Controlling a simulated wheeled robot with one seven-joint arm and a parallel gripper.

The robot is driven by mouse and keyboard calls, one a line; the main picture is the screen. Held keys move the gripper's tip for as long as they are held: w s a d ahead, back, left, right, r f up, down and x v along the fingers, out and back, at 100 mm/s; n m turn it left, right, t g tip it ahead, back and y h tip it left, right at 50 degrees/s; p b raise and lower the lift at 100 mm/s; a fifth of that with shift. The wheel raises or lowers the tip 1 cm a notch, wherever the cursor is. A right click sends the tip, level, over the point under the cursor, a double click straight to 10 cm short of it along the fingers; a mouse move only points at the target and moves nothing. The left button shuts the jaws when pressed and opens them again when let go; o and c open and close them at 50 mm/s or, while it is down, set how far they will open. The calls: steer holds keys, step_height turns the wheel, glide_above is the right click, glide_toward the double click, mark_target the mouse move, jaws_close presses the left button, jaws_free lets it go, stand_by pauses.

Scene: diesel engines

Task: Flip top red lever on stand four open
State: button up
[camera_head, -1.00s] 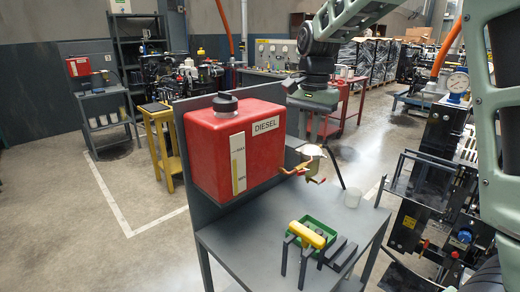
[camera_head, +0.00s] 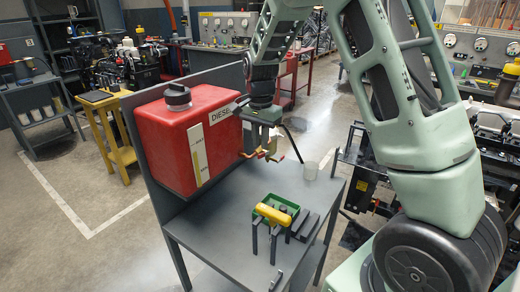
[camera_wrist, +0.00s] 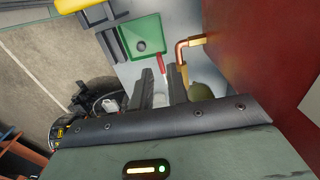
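The red DIESEL tank (camera_head: 180,140) stands at the back left of a grey stand (camera_head: 215,215). In the wrist view its red wall (camera_wrist: 260,45) fills the right side. A brass pipe (camera_wrist: 190,44) comes out of it. A red lever (camera_wrist: 161,66) lies by the fingertips, in line with the gap between them. I cannot tell whether it touches a finger. My gripper (camera_wrist: 161,85) is open, its two dark fingers apart. In the head view my gripper (camera_head: 262,145) is at the brass fitting (camera_head: 270,154), partly hiding it. No stand number is readable.
A yellow table (camera_head: 103,130) is at the left. Engine equipment (camera_head: 378,180) is at the right.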

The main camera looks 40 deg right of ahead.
mark_target(259, 155)
steer(key=shift+f+p, duration=0.35)
steer(key=shift+f, duration=2)
jaws_close()
steer(key=shift+s+a+f+h, duration=0.1)
steer(key=shift+a+f+h, duration=0.25)
steer(key=shift+h, duration=0.45)
steer(key=shift+d+f+t+h+b, duration=0.1)
steer(key=shift+f+t+h+b, duration=0.15)
steer(key=shift+t+h+b, duration=0.2)
